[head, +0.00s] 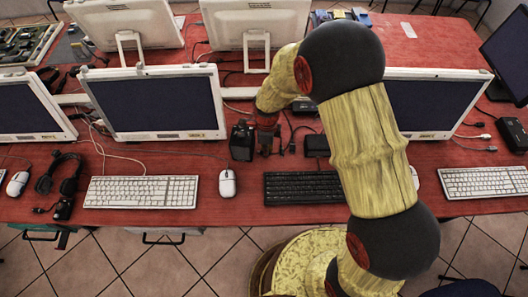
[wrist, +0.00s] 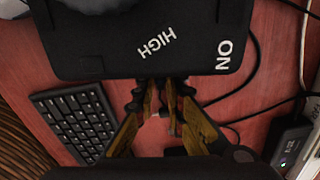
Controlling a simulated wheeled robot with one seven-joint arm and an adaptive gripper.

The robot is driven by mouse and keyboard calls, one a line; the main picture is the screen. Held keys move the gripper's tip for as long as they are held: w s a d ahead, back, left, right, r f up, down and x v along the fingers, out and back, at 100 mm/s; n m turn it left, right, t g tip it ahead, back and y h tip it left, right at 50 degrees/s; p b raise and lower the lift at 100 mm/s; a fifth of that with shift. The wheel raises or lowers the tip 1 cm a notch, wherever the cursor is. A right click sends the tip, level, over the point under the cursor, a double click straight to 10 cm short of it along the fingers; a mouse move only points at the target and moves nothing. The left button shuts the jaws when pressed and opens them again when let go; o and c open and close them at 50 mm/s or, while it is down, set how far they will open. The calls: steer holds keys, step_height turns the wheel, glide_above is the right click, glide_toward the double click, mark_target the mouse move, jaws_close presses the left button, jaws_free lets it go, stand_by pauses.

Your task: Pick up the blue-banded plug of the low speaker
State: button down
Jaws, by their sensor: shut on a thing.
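My gripper (head: 267,142) points down at the red table in the head view, just right of a black box-shaped speaker (head: 242,141). In the wrist view my gripper (wrist: 168,100) is shut on a small, narrow thing between its fingertips. That thing is dark and mostly hidden by the fingers; I cannot make out a blue band. The speaker in the wrist view (wrist: 150,20) is large and close, with "HIGH" and "ON" in white on its face. Black cables (wrist: 252,62) run over the table beside it. I cannot identify a speaker marked low.
A black keyboard (head: 303,188) lies at the near right of my gripper, and a white mouse (head: 227,183) at the near left. A flat black box (head: 316,144) lies to the right. White monitors (head: 155,103) stand behind. A small device with a lit display (wrist: 290,140) shows in the wrist view.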

steer(key=shift+r, duration=0.1)
steer(key=shift+r+p, duration=0.35)
steer(key=shift+r, duration=0.25)
steer(key=s+d+r+p, duration=0.4)
steer(key=s+r, duration=0.7)
steer(key=s, duration=0.2)
steer(key=shift+s+r+p, duration=0.2)
steer(key=shift+r+p, duration=0.1)
steer(key=shift+p, duration=0.05)
steer(key=c, duration=2.3)
jaws_free()
steer(key=shift+c, duration=1.4)
jaws_close()
